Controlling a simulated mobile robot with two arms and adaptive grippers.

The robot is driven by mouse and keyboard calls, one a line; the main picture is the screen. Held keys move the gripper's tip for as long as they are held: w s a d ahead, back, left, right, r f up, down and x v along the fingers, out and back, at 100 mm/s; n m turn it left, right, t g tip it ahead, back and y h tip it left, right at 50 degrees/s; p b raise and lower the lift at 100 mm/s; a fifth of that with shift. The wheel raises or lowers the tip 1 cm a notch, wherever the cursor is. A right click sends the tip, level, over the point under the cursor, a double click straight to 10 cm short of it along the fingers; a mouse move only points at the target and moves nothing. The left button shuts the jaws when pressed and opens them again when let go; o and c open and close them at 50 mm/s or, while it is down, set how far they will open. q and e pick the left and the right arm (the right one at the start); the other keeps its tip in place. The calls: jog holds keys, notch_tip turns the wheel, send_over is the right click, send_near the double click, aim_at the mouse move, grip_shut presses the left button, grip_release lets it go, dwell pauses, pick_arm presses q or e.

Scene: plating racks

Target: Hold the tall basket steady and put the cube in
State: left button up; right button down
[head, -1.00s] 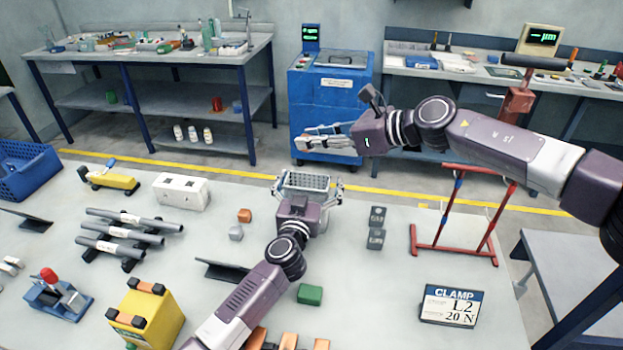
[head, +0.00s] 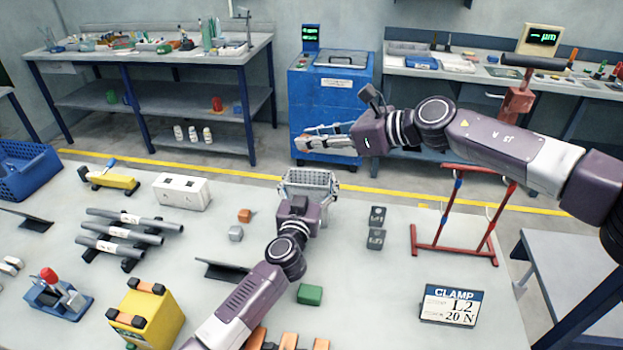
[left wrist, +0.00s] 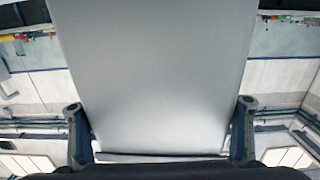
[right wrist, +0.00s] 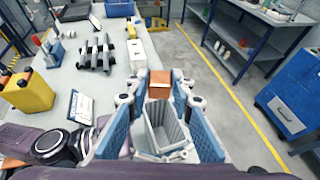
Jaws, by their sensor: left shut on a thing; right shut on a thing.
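The tall grey basket (head: 311,176) is in the grip of my left gripper (head: 309,191) at the far edge of the table. In the left wrist view its plain grey wall (left wrist: 150,75) fills the space between the two fingers. My right gripper (head: 312,142) is above and beyond the basket. In the right wrist view the copper-orange cube (right wrist: 160,84) is between the right fingertips, and the open basket (right wrist: 160,128) shows below and nearer, between the blue finger pads. The cube is hard to make out in the head view. The basket's floor is partly hidden.
An orange block (head: 245,215) and a grey cube (head: 236,233) lie left of my left wrist. A red frame (head: 455,252) stands to the right. Grey pipes (head: 125,232) and a white box (head: 181,191) are left. A blue cabinet (head: 325,100) stands beyond the table.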

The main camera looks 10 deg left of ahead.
jog(key=shift+f, duration=0.1)
jog(key=shift+f, duration=4.3)
jog(key=c, duration=1.6)
grip_release()
jog(key=shift+f, duration=0.1)
send_near(313, 172)
jog(key=s+r, duration=0.1)
jog(key=s, duration=0.1)
jog(key=s+a+r, duration=0.1)
jog(key=shift+s+a+r, duration=0.15)
jog(key=shift+s+r, duration=0.2)
jog(key=shift+s, duration=0.05)
pick_arm(q)
jog(key=o, duration=1.4)
jog(key=shift+o, duration=0.2)
